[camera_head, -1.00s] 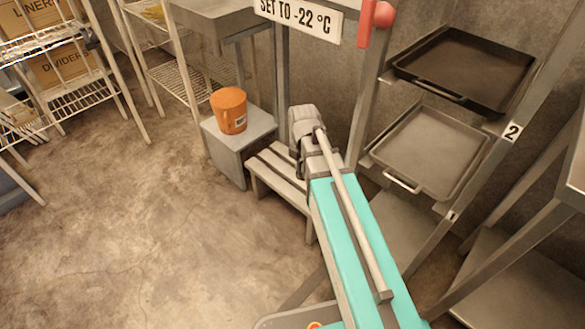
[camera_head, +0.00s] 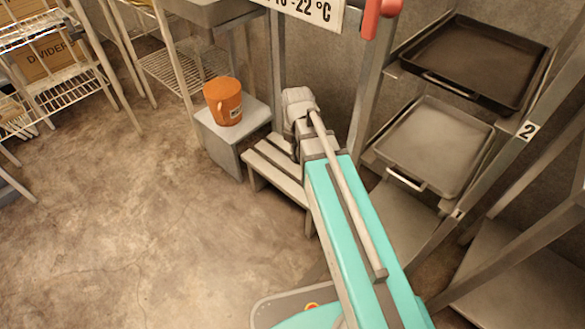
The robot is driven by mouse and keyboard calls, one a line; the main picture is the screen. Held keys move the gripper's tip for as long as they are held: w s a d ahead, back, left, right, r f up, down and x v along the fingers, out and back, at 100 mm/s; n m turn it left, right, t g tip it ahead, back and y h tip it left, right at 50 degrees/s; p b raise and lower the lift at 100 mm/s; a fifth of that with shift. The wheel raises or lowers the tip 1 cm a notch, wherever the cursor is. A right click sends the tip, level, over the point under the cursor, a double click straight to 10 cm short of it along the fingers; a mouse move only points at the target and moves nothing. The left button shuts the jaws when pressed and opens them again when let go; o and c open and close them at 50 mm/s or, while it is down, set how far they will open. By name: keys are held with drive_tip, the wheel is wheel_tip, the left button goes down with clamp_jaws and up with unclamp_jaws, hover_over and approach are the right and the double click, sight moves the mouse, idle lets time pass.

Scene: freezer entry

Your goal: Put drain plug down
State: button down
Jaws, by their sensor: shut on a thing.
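I cannot make out a drain plug in this view. My teal arm reaches away from the bottom of the picture and ends in a grey joint near a slatted step stool. My gripper does not show; it is out of sight beyond or below that joint. What it holds is hidden too.
An orange mug-like container (camera_head: 223,103) stands on a grey block (camera_head: 222,150), left of the slatted stool (camera_head: 277,172). A rack at right holds a dark tray (camera_head: 475,62) above a grey tray (camera_head: 435,147). Wire shelves (camera_head: 65,100) stand back left. The floor (camera_head: 130,230) at left is clear.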

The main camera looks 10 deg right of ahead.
sight(297, 162)
drive_tip(key=shift+m, duration=0.3)
drive_tip(key=shift+s+d+f+b, duration=0.1)
drive_tip(key=shift+s+f+b, duration=0.1)
drive_tip(key=shift+f+b, duration=0.65)
drive_tip(key=shift+s+f+b, duration=0.15)
drive_tip(key=shift+f+b, duration=0.65)
drive_tip(key=shift+f, duration=0.1)
drive_tip(key=shift+s+d+f+b, duration=0.1)
drive_tip(key=shift+s+f+b, duration=0.1)
drive_tip(key=shift+f+b, duration=0.65)
drive_tip(key=w+f+b, duration=0.9)
drive_tip(key=w, duration=0.4)
drive_tip(key=shift+w+a, duration=0.1)
drive_tip(key=shift+f, duration=0.1)
drive_tip(key=f+b, duration=0.3)
drive_tip(key=b, duration=0.1)
drive_tip(key=shift+w+f, duration=0.4)
drive_tip(key=shift+f, duration=0.15)
